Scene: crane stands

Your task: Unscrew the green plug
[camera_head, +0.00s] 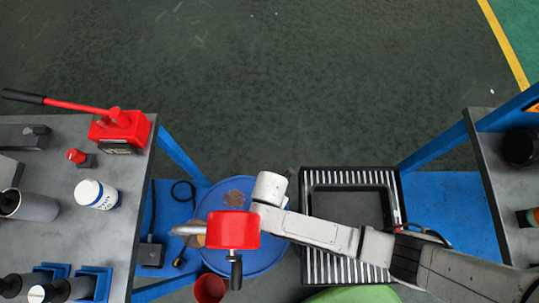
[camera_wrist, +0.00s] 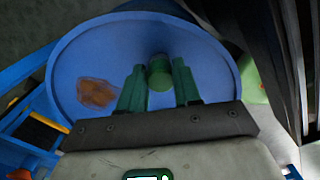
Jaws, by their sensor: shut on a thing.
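The green plug (camera_wrist: 160,75) is a short green cylinder on the lid of the blue drum (camera_wrist: 215,62), seen in the wrist view. My gripper (camera_wrist: 159,82) is over the lid, with one dark green finger on each side of the plug, shut on it. The plug appears upright; its thread is hidden. In the head view the blue drum (camera_head: 272,258) stands between the benches, partly covered by my arm. The plug and my fingertips are hidden there.
A red device (camera_head: 232,230) with a black handle and grey spout overlaps the drum. A ribbed black tray (camera_head: 313,264) lies to the right, a red bucket (camera_head: 210,288) below. The left bench (camera_head: 125,185) is crowded; another bench (camera_head: 495,190) stands right. The floor beyond is clear.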

